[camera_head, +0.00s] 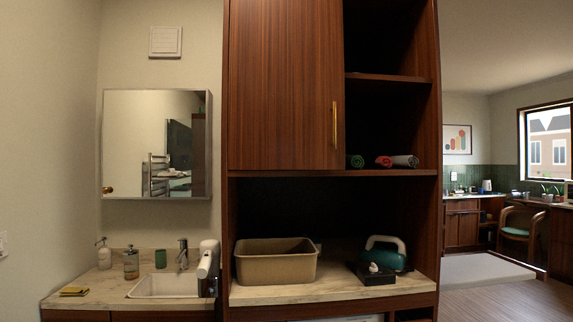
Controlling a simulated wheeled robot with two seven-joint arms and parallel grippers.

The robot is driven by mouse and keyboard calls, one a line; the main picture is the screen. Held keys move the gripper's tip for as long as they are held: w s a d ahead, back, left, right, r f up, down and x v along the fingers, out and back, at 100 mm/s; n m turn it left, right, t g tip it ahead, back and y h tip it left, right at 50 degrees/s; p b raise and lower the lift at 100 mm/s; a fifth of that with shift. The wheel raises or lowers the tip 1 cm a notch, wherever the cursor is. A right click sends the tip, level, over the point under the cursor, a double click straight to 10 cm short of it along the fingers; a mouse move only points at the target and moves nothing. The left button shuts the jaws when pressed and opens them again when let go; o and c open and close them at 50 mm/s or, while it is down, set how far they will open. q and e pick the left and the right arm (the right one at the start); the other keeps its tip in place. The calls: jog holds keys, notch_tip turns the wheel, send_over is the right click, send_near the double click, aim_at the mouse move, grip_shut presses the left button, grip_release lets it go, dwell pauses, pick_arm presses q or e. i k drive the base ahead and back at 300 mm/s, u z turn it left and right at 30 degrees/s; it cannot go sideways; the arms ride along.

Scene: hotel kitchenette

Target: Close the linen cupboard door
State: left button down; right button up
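The linen cupboard (439,120) is a tall dark wooden unit in the middle of the head view. Its wooden door (283,85) covers the left half of the upper part and looks about flush with the front. A brass bar handle (334,125) stands upright near the door's right edge. The right half of the upper part is open and shows a shelf (385,77) and rolled towels, one green (356,161) and one red and grey (398,161). No second door is clearly visible there. Neither of my grippers is in view.
A tan bin (275,262) and a teal iron-like appliance (386,253) stand on the counter (335,288) in the niche below. Left is a sink (165,286), with a white and dark device (208,262) beside it. Open floor (500,297) lies at the right.

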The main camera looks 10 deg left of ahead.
aim_at(286, 111)
jog(key=i, duration=1.05)
jog(key=z, duration=1.15)
